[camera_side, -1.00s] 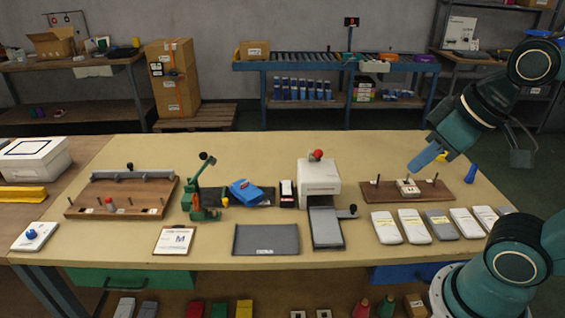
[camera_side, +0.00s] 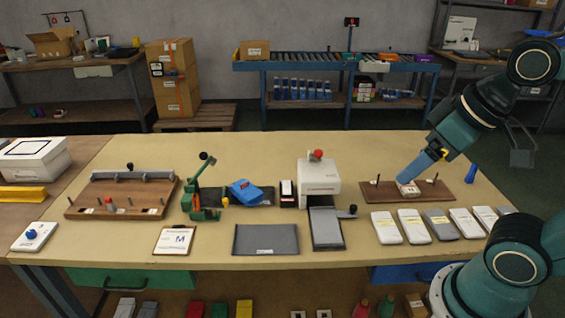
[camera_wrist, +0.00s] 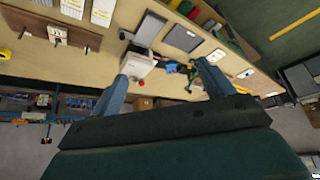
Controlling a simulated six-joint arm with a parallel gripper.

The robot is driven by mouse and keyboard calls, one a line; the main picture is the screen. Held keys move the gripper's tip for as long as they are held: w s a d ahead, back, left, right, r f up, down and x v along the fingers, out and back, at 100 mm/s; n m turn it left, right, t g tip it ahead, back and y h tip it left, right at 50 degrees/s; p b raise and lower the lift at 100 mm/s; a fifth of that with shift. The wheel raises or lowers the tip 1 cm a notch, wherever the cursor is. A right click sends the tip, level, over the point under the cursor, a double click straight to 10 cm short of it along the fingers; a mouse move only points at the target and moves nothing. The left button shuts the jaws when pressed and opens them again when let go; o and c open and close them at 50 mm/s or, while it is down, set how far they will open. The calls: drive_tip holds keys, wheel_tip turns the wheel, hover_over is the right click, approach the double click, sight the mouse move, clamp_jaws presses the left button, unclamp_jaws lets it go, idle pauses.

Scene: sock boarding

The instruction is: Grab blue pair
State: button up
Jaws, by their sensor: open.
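A blue folded bundle (camera_side: 245,192), which looks like the blue pair, lies on a dark mat beside the green hand press in the side view. It shows small and partly unclear between my fingers in the wrist view (camera_wrist: 171,67). My gripper (camera_side: 403,180) is on the right side of the table, low over the peg board and far to the right of the blue bundle. In the wrist view my gripper (camera_wrist: 162,68) has its two fingers spread apart with nothing held between them.
The brown peg board (camera_side: 446,192) holds a small white block (camera_side: 409,192) close by my fingertips. Several flat white and grey pads (camera_side: 414,226) lie in front of it. A white press with a red knob (camera_side: 319,175) stands between my gripper and the blue bundle.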

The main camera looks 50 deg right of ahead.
drive_tip(key=shift+w, duration=0.1)
drive_tip(key=w, duration=2.2)
drive_tip(key=w+a+f+m+g, duration=0.1)
drive_tip(key=w+f, duration=1.6)
drive_tip(key=w, duration=0.1)
drive_tip(key=shift+w, duration=0.3)
drive_tip(key=shift+f, duration=0.15)
hover_over(246, 188)
drive_tip(key=s, duration=0.2)
drive_tip(key=shift+f, duration=3.9)
